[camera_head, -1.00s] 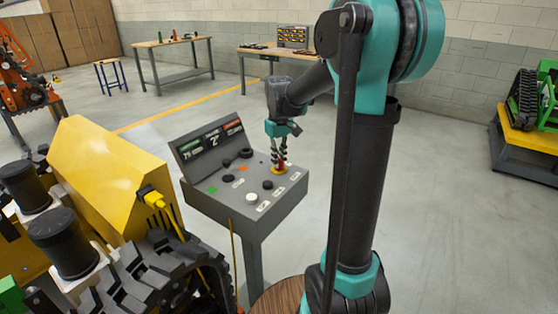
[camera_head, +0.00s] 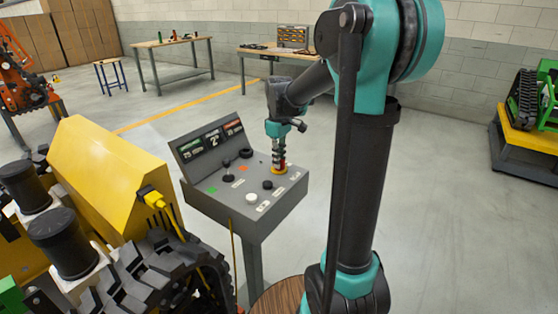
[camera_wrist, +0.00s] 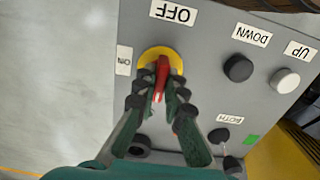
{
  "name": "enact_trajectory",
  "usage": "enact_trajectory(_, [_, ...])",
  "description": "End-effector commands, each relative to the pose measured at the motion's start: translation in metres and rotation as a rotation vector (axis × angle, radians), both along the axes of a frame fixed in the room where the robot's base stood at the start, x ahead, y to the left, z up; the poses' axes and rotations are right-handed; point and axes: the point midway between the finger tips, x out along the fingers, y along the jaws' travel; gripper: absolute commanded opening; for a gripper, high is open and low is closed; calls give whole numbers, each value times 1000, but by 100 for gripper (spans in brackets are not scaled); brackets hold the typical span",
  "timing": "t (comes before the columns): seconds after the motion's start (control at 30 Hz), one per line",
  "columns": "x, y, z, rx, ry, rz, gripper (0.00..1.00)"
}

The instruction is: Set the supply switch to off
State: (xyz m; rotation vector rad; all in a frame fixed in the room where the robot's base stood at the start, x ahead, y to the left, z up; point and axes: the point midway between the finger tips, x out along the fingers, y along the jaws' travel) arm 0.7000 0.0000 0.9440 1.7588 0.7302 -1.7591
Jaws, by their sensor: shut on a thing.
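The supply switch has a red handle (camera_wrist: 163,66) on a round yellow plate (camera_wrist: 176,57), on the sloped top of a grey control console (camera_head: 240,207). An OFF label (camera_wrist: 172,11) lies above the plate in the wrist view, and an ON label (camera_wrist: 124,60) lies to its left. The handle's long side runs roughly in line with the OFF label. My gripper (camera_wrist: 157,86) points down at the switch, its two fingers closed on the handle's sides. In the head view, my gripper (camera_head: 280,165) hides most of the handle.
On the console, a black button (camera_wrist: 238,68) and a white button (camera_wrist: 286,81) sit by the DOWN and UP labels. A black knob (camera_wrist: 139,146) lies close to the fingers. A yellow tracked machine (camera_head: 100,160) stands left of the console.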

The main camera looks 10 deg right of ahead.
Motion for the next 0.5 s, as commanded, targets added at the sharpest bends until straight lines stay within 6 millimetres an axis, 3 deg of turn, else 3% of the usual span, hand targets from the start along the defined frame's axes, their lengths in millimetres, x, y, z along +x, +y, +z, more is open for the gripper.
enact_trajectory(0.2, [0, 0, 0, 0, -1, -1, 0])
enact_trajectory(0.23, [0, 0, 0, 0, -1, -1, 12])
enact_trajectory(0.37, [0, 0, 0, 1, -1, -1, 29])
enact_trajectory(0.5, [0, 0, 0, 0, 0, -1, 31])
